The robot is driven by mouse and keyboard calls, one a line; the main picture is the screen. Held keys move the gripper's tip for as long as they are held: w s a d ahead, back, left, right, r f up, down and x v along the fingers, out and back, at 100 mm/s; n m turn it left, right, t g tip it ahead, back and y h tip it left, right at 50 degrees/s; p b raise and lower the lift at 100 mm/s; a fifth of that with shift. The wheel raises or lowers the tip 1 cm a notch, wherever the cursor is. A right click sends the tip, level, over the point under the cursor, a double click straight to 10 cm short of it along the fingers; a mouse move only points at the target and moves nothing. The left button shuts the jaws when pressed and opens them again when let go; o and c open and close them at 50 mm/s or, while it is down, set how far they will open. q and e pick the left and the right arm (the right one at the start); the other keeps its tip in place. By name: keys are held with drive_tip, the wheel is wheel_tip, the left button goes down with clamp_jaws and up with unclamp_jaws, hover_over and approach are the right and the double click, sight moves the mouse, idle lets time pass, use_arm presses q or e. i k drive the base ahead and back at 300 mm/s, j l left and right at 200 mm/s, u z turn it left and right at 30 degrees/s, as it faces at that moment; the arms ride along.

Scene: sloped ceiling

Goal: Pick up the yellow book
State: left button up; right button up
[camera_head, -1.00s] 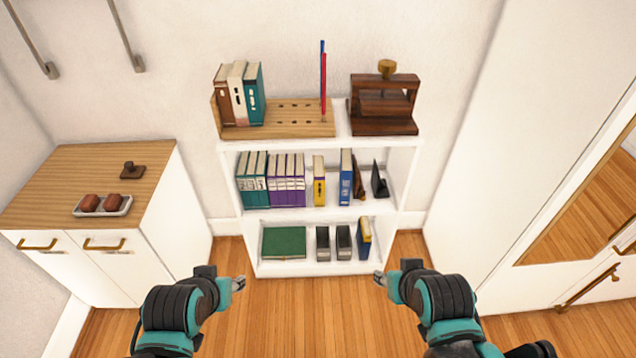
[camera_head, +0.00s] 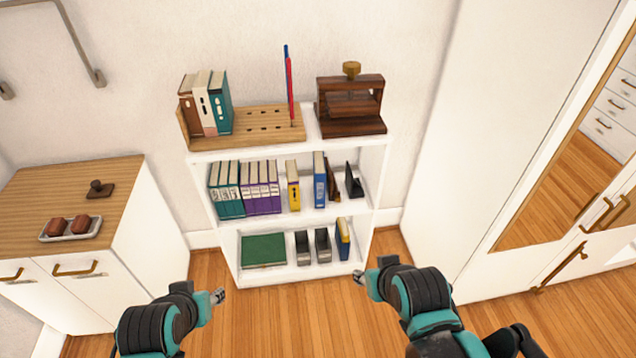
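A yellow book (camera_head: 293,187) stands upright on the middle shelf of the white bookshelf (camera_head: 228,230), between purple books on its left and a blue book (camera_head: 319,181) on its right, with small gaps. Another book with a yellow and blue spine (camera_head: 343,240) leans on the bottom shelf at the right. My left gripper (camera_head: 218,296) is in front of the shelf at lower left, empty and apart from the books. My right gripper (camera_head: 359,277) is at lower right, below the bottom shelf's right end in the picture, also empty. The finger gaps are too small to judge.
A cabinet (camera_head: 150,215) with a tray (camera_head: 70,229) stands at left. A tall white wardrobe (camera_head: 510,100) stands at right. A wooden press (camera_head: 351,105) and a book rack (camera_head: 250,137) top the shelf. Wooden floor (camera_head: 280,325) in front is clear.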

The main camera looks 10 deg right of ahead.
sight(293, 181)
drive_tip(key=i+l, duration=0.15)
drive_tip(key=l, duration=0.2)
drive_tip(key=i+l, duration=0.15)
drive_tip(key=l, duration=0.2)
drive_tip(key=i+l, duration=0.15)
drive_tip(key=l, duration=0.2)
drive_tip(key=i+l, duration=0.2)
drive_tip(key=l, duration=0.15)
drive_tip(key=u, duration=0.05)
